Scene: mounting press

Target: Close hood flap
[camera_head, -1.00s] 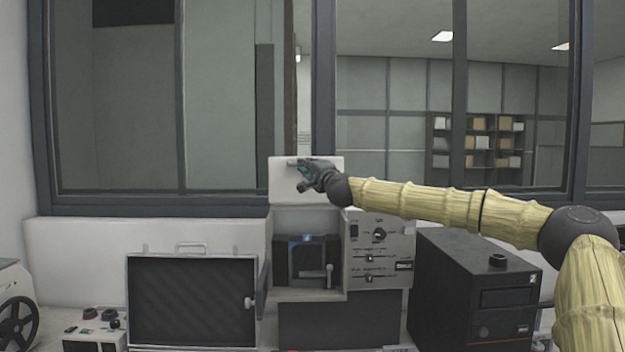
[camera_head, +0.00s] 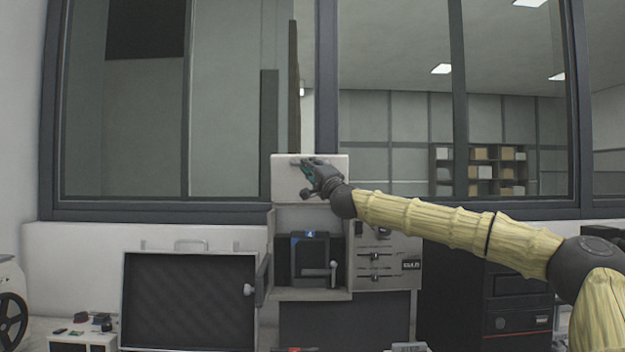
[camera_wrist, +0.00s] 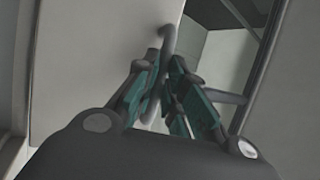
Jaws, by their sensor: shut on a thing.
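The hood flap (camera_head: 335,187) is a white panel standing raised above the open bay of the mounting press (camera_head: 388,262). A grey bar handle on its face shows in the wrist view (camera_wrist: 168,42). My gripper (camera_head: 298,166) is at the flap's upper face, shut on the flap handle. In the wrist view its teal fingers (camera_wrist: 165,75) close around the handle, and the flap (camera_wrist: 90,50) fills the left side. The fingers partly hide the handle.
Inside the bay sits a dark unit with a lever (camera_head: 312,262). A case with an open, dark padded lid (camera_head: 185,303) stands at left. A black box-shaped machine (camera_head: 515,312) stands at right. A window frame (camera_head: 400,208) runs behind the press.

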